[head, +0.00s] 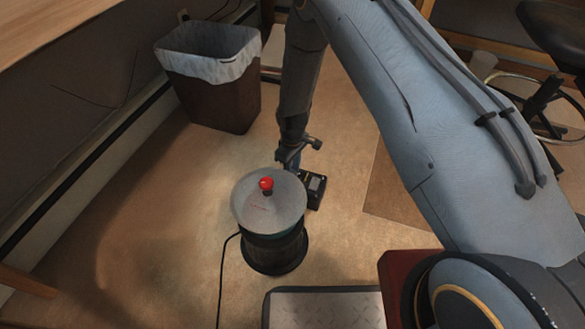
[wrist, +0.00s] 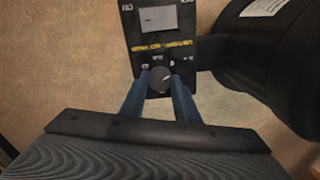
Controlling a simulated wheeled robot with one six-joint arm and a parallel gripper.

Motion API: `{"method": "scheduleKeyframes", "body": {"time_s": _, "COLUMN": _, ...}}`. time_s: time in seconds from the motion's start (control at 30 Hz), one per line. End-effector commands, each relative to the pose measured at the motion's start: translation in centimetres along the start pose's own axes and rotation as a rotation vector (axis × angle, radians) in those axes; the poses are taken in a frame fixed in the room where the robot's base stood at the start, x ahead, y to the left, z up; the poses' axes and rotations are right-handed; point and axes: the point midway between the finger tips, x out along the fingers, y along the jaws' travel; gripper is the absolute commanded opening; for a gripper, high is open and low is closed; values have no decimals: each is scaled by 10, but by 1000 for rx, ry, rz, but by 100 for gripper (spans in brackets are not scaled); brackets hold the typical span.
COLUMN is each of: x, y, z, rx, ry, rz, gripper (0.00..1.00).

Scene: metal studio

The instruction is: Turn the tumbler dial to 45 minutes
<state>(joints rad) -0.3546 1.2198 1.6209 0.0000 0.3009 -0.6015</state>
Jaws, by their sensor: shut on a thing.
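The tumbler (head: 268,213) stands on the carpet, a black drum with a grey lid and a red knob on top. Its black control box (head: 315,188) juts from its far right side. In the wrist view the control box (wrist: 160,45) shows a pale label plate, yellow marks and, below them, the round dark dial (wrist: 160,80) with a light pointer line. My gripper (wrist: 160,90) has its two blue fingers shut on the dial, one on each side. The numbers around the dial are too small to read.
A brown waste bin (head: 215,95) with a white liner stands at the back left. A grey patterned mat (head: 325,310) lies in front, and a black cord (head: 222,270) runs left of the tumbler. A stool (head: 545,95) stands at the far right. The carpet on the left is clear.

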Motion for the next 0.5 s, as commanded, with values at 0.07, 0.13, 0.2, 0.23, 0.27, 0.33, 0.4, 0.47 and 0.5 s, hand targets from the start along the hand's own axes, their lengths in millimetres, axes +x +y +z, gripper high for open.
{"method": "scheduleKeyframes", "body": {"time_s": 0.07, "x": -2, "y": 0, "z": 0, "rx": 69, "ry": 0, "rz": 0, "gripper": 6}}
{"method": "scheduleKeyframes", "body": {"time_s": 0.13, "x": -2, "y": 0, "z": 0, "rx": 136, "ry": 1, "rz": 0, "gripper": 6}}
{"method": "scheduleKeyframes", "body": {"time_s": 0.2, "x": -2, "y": 0, "z": 1, "rx": 203, "ry": 0, "rz": 0, "gripper": 6}}
{"method": "scheduleKeyframes", "body": {"time_s": 0.23, "x": -2, "y": 0, "z": 1, "rx": 232, "ry": 0, "rz": 0, "gripper": 6}}
{"method": "scheduleKeyframes", "body": {"time_s": 0.27, "x": -2, "y": 0, "z": 0, "rx": 260, "ry": 0, "rz": 0, "gripper": 6}}
{"method": "scheduleKeyframes", "body": {"time_s": 0.33, "x": -2, "y": 0, "z": 0, "rx": 327, "ry": 1, "rz": 0, "gripper": 6}}
{"method": "scheduleKeyframes", "body": {"time_s": 0.4, "x": -2, "y": 0, "z": 0, "rx": 393, "ry": 0, "rz": 0, "gripper": 6}}
{"method": "scheduleKeyframes", "body": {"time_s": 0.47, "x": -1, "y": 0, "z": 0, "rx": 450, "ry": 0, "rz": 0, "gripper": 6}}
{"method": "scheduleKeyframes", "body": {"time_s": 0.5, "x": -1, "y": 0, "z": 0, "rx": 488, "ry": 0, "rz": 0, "gripper": 6}}
